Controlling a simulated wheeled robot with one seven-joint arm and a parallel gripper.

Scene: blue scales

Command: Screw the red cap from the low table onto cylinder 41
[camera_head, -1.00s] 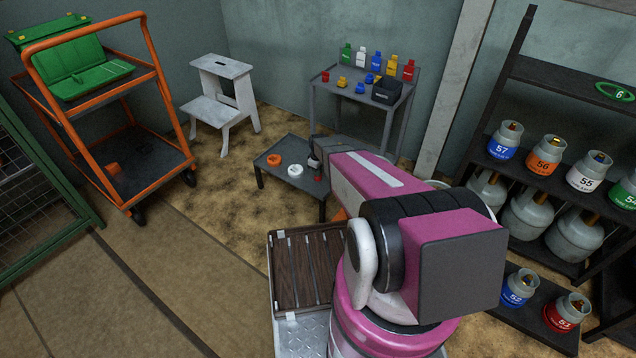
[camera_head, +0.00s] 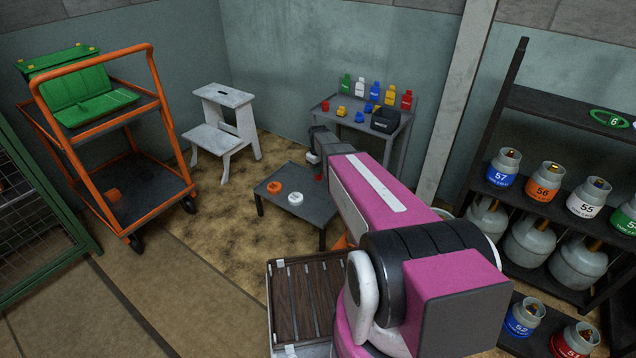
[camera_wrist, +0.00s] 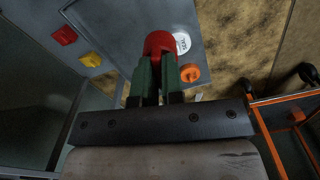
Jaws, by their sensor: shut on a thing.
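My gripper (camera_wrist: 156,66) shows green fingers in the wrist view, shut on the red cap (camera_wrist: 158,43). In the head view my gripper (camera_head: 316,160) is over the right part of the low grey table (camera_head: 268,206), with a little of the red cap (camera_head: 318,177) showing below it. The cap appears to be held above the tabletop. An orange cap (camera_head: 274,187) and a white cap (camera_head: 296,198) lie on the low table; they also show in the wrist view. I cannot see cylinder 41 in either view.
A black rack (camera_head: 545,108) on the right holds several numbered cylinders, among them 57 (camera_head: 502,172) and 56 (camera_head: 544,181). A grey table (camera_head: 352,122) with bottles stands behind. A white step stool (camera_head: 226,122) and orange cart (camera_head: 152,98) stand left.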

